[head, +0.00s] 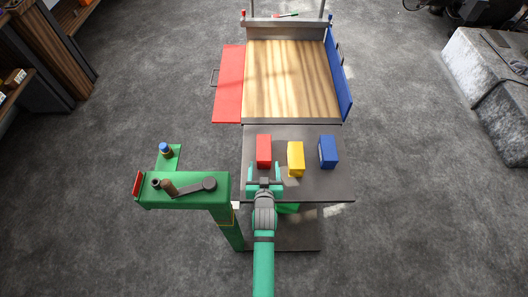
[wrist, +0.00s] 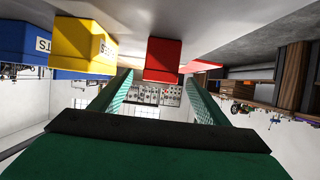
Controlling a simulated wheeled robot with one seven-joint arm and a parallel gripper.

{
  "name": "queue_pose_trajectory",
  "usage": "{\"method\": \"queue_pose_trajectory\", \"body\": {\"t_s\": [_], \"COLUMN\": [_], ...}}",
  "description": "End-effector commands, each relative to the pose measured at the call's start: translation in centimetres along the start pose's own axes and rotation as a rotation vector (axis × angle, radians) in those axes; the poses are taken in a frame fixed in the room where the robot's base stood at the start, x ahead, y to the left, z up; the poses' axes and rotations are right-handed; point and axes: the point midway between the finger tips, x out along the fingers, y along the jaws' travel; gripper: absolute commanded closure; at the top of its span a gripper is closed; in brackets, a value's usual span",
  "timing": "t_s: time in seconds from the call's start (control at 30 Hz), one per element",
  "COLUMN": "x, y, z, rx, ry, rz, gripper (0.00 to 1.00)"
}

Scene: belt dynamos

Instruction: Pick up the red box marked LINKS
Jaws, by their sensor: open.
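The red box (head: 264,149) stands on the dark grey table at the left end of a row of three boxes. It also shows in the wrist view (wrist: 163,60), at top centre between the fingers' far ends. No lettering can be made out on it. My gripper (head: 264,168) is open and empty, just on the near side of the red box, with its two green fingers pointing toward it. The fingers show in the wrist view (wrist: 157,82), spread apart. I cannot tell whether the fingertips overlap the box.
A yellow box (head: 296,158) stands close right of the red one, a blue box (head: 328,152) further right. Behind is a wooden surface (head: 290,80) with red (head: 229,85) and blue (head: 339,75) side panels. A green crank stand (head: 185,190) is left of my arm.

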Motion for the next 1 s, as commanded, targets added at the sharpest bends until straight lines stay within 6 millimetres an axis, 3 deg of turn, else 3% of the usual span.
{"method": "queue_pose_trajectory", "body": {"t_s": [0.3, 0.57, 0.83, 1.0], "x": [4.4, 6.1, 9.6, 10.7], "y": [0.0, 0.0, -0.1, -0.1], "z": [-0.2, -0.2, -0.6, -0.5], "rx": [0.0, 0.0, -0.001, 0.0], "ry": [-0.001, 0.0, 0.0, -0.001], "rz": [0.0, 0.0, 0.0, 0.0], "gripper": [0.31, 0.31, 0.31, 0.31]}}
